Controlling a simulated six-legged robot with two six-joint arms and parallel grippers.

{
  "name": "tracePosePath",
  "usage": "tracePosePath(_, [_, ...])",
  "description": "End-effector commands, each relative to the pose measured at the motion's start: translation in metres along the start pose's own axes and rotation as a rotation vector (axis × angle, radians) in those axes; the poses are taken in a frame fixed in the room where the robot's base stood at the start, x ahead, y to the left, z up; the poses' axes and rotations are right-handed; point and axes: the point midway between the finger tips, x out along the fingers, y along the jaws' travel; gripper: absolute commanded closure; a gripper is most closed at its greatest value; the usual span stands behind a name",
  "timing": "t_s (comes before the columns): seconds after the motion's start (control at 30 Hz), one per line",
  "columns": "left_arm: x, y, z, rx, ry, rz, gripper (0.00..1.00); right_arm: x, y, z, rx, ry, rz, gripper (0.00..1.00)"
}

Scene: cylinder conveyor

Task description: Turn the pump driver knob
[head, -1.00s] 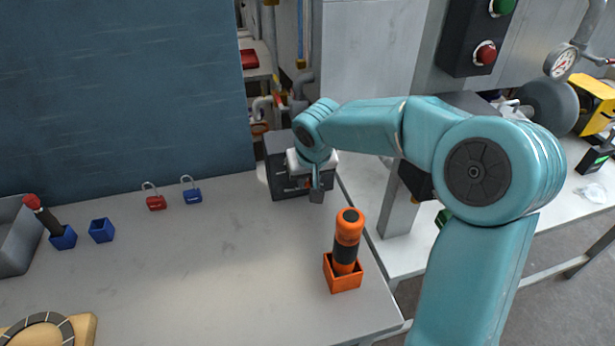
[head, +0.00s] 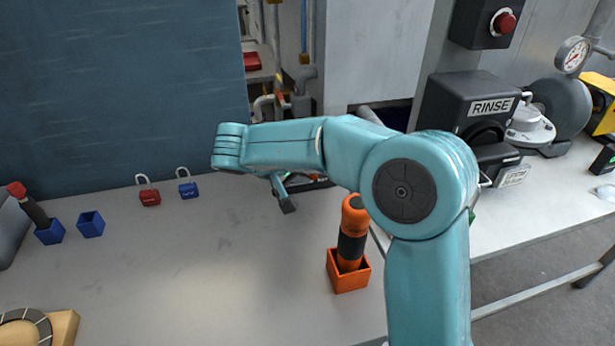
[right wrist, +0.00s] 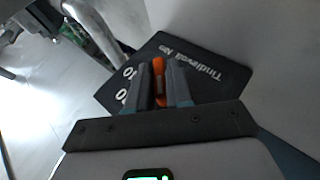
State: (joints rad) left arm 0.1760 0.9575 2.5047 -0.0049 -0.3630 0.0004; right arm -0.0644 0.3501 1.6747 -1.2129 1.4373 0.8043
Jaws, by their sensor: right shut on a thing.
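My right gripper (right wrist: 158,92) is shut on a small orange knob (right wrist: 159,66) in the right wrist view. The knob sits in front of a black box with white lettering (right wrist: 208,75), and the fingers hide part of it. In the head view my right gripper (head: 286,198) hangs low over the back of the table. My arm covers most of the black box there, and only a dark lettered strip (head: 318,181) shows under the arm. The knob's angle cannot be told. My left gripper is not in view.
An orange-and-black cylinder stands in an orange holder (head: 349,278) at the table's right side. Red and blue padlocks (head: 149,196) and two blue holders (head: 90,224) are at the left. A black RINSE box (head: 470,105) is at the right. The table's middle is clear.

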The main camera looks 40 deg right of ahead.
Motion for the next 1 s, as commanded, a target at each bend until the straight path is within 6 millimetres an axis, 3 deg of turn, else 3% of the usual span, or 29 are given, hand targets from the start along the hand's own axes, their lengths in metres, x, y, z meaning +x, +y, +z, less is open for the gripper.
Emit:
tracePosePath(0.5, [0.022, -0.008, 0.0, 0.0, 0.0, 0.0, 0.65, 0.002, -0.007, 0.001, -0.153, 0.001, 0.368, 1.0])
tracePosePath(1.0, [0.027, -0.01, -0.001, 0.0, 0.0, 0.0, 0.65, 0.002, -0.007, 0.001, -0.199, 0.0, 0.479, 1.0])
